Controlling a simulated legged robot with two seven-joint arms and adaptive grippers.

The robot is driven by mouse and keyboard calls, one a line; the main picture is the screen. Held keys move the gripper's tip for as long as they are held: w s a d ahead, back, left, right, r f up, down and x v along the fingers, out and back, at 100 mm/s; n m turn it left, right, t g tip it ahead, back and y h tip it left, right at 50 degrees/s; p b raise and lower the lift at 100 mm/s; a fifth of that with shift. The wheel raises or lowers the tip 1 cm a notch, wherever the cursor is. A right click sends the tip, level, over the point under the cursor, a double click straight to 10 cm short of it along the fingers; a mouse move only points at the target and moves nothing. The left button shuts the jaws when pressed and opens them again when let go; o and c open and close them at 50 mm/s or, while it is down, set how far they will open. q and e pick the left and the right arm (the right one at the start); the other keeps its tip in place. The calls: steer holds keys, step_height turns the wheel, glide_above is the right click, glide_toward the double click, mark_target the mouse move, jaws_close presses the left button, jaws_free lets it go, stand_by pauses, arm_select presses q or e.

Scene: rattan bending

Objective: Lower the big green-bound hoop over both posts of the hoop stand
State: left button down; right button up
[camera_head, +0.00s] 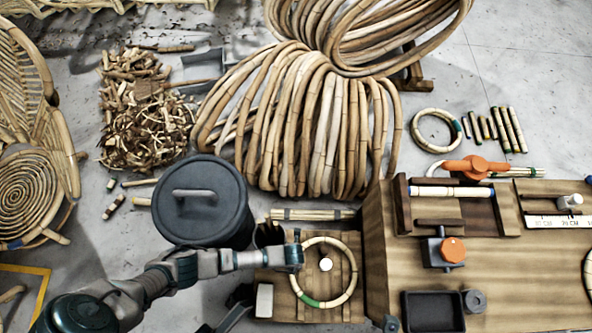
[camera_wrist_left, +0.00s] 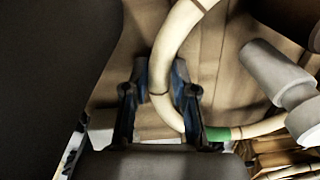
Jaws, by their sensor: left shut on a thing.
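The big green-bound hoop (camera_head: 356,264) is a pale cane ring with a green binding at its lower left. It lies over the wooden board of the hoop stand (camera_head: 278,283). One pale-topped post (camera_head: 326,265) shows inside the hoop's outline; I cannot make out the second post. My left gripper (camera_head: 294,257) is shut on the hoop's left side. In the left wrist view the hoop (camera_wrist_left: 168,50) passes between the fingers (camera_wrist_left: 160,90), and a pale post (camera_wrist_left: 278,75) stands to the right. I cannot tell how high the hoop is. My right gripper is not in view.
A dark lidded bin (camera_head: 201,200) stands just behind my left arm. A wooden workbench (camera_head: 500,265) with clamps and a black tray (camera_head: 433,312) is close on the right. Big cane coils (camera_head: 300,120) lie behind. A smaller green-bound ring (camera_head: 418,118) lies on the floor.

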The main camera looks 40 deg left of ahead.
arm_select(q)
steer(key=shift+d, duration=0.2)
steer(key=c, duration=0.8)
jaws_free()
steer(key=shift+f, duration=0.1)
steer(key=shift+c, duration=0.2)
steer(key=shift+a, duration=0.15)
step_height(320, 180, up, 12)
steer(key=shift+f, duration=0.1)
